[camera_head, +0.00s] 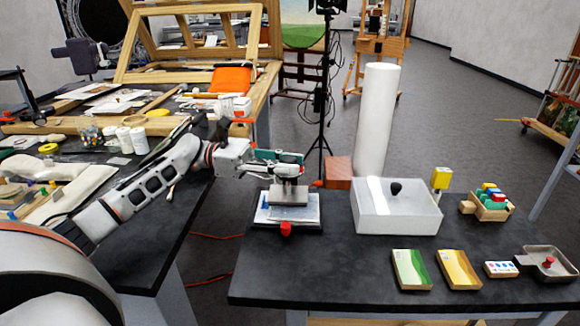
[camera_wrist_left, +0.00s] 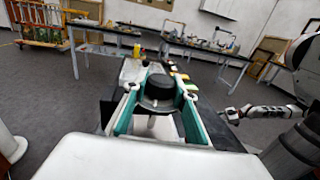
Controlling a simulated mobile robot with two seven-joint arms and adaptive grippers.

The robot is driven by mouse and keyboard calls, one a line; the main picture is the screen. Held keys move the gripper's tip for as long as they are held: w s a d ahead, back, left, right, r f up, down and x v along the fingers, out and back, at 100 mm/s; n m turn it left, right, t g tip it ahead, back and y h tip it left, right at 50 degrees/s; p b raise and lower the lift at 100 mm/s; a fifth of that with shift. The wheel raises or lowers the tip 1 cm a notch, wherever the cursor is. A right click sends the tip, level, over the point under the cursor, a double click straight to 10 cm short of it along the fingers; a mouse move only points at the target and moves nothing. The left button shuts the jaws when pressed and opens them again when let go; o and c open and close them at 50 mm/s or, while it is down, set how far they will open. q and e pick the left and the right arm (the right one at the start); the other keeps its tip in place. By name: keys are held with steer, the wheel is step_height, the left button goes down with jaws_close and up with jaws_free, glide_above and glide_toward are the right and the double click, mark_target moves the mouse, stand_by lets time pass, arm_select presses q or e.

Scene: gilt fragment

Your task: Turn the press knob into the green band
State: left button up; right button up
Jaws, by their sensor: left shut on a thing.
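A small press (camera_head: 289,196) with a grey plate over papers on a flat base stands at the left end of the near dark table. My left gripper (camera_head: 287,171) is over its top. In the left wrist view, its teal-lined fingers (camera_wrist_left: 158,100) are shut around the black round press knob (camera_wrist_left: 160,87). The fingers mostly hide the knob in the head view. I cannot make out a green band or a pointer on the press. In the left wrist view, my right arm shows at the right; its gripper (camera_wrist_left: 233,114) is small and dark.
A white bin (camera_head: 397,220) and a tall white roll (camera_head: 377,120) stand right of the press, with a red-brown block (camera_head: 339,172) close by. Green and yellow cards (camera_head: 411,270) lie at the front.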

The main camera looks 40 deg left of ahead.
mark_target(289, 159)
arm_select(q)
steer(key=shift+r, duration=0.1)
stand_by(0.4)
steer(key=o, duration=1.1)
step_height(289, 159, up, 10)
